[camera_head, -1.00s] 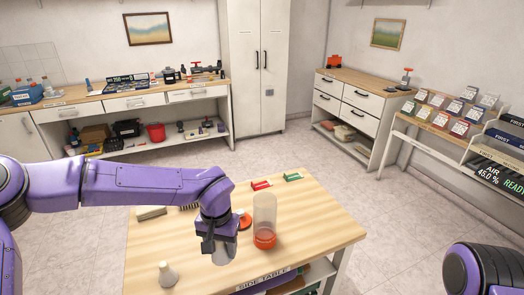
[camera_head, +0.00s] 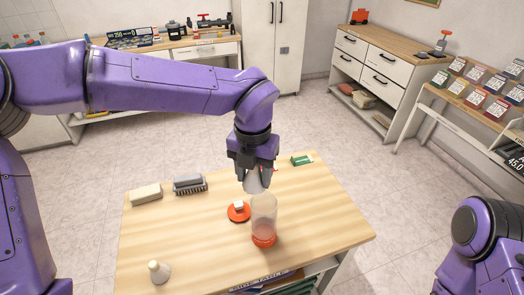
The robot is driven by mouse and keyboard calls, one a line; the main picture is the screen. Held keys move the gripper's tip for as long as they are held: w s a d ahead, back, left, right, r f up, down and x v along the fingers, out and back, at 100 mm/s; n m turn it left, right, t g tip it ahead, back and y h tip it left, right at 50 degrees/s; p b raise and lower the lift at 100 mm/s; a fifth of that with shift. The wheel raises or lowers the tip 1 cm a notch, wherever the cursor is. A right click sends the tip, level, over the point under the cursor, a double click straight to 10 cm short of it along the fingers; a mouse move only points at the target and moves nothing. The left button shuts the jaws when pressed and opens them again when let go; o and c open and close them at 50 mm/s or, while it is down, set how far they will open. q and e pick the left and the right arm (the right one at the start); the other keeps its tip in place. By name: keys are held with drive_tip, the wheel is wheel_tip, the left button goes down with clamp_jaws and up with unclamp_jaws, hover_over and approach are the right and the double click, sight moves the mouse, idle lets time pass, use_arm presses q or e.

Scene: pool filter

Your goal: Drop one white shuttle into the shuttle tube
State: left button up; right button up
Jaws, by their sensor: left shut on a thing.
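The shuttle tube (camera_head: 264,228) is a clear upright cylinder with an orange base, standing on the wooden side table (camera_head: 210,265). My left gripper (camera_head: 254,171) points down just above the tube's mouth. It is shut on a white shuttle (camera_head: 254,184), whose pale cone shows below the fingers, at or slightly behind the tube's rim in the picture. I cannot tell whether its lower end is inside the tube. Another white shuttle (camera_head: 159,273) stands on the table at the front left. My right gripper is out of view; only part of my right arm shows at the lower right.
A round orange lid-like piece (camera_head: 239,212) lies just left of the tube. A pale block (camera_head: 146,195), a dark brush (camera_head: 190,184) and a green item (camera_head: 302,159) lie towards the table's back. The table's right part is clear.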

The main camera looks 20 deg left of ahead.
sight(257, 186)
use_arm(q)
drive_tip(key=n, duration=0.1)
drive_tip(key=w+n, duration=0.1)
drive_tip(key=shift+d+r+n, duration=0.15)
drive_tip(key=shift+r+n, duration=0.15)
drive_tip(key=shift+r, duration=0.05)
drive_tip(key=shift+f, duration=0.2)
drive_tip(key=shift+s+f+b, duration=0.15)
drive_tip(key=shift+f+b, duration=0.2)
drive_tip(key=shift+b, duration=0.15)
wheel_tip(257, 186, down, 5)
drive_tip(key=b, duration=0.4)
drive_tip(key=shift+r, duration=0.15)
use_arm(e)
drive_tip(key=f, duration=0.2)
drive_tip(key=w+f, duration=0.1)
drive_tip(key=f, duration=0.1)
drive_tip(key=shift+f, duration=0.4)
use_arm(q)
drive_tip(key=o, duration=1.1)
wheel_tip(257, 186, up, 11)
drive_tip(key=shift+f+b, duration=0.2)
drive_tip(key=shift+b, duration=0.15)
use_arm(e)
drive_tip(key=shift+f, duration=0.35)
